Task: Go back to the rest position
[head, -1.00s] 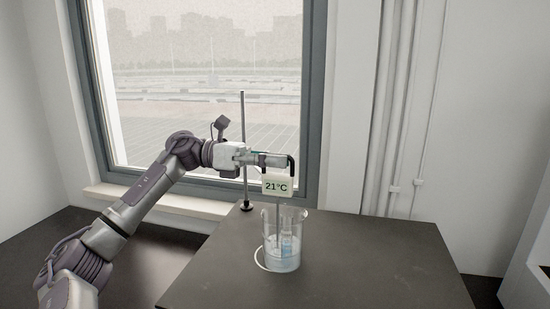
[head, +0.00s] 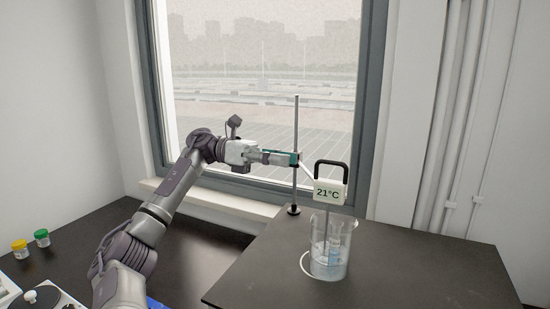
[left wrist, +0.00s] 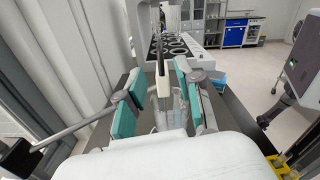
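My left gripper (head: 299,160) is open and empty, to the left of the thermometer and apart from its handle. In the left wrist view its two teal finger pads (left wrist: 158,101) stand wide apart. The thermometer (head: 328,191), a white box reading 21°C with a black handle, stands with its probe down in a glass beaker (head: 345,262). The beaker holds clear liquid and a small bluish item. In the left wrist view the thermometer (left wrist: 163,86) shows edge-on beyond the fingers. My right gripper is not in view.
A thin metal stand rod (head: 296,120) rises close to my left gripper. The dark table (head: 410,275) is clear right of the beaker. Yellow-lidded (head: 20,249) and green-lidded (head: 42,238) jars stand at left on the lower counter. A window is behind.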

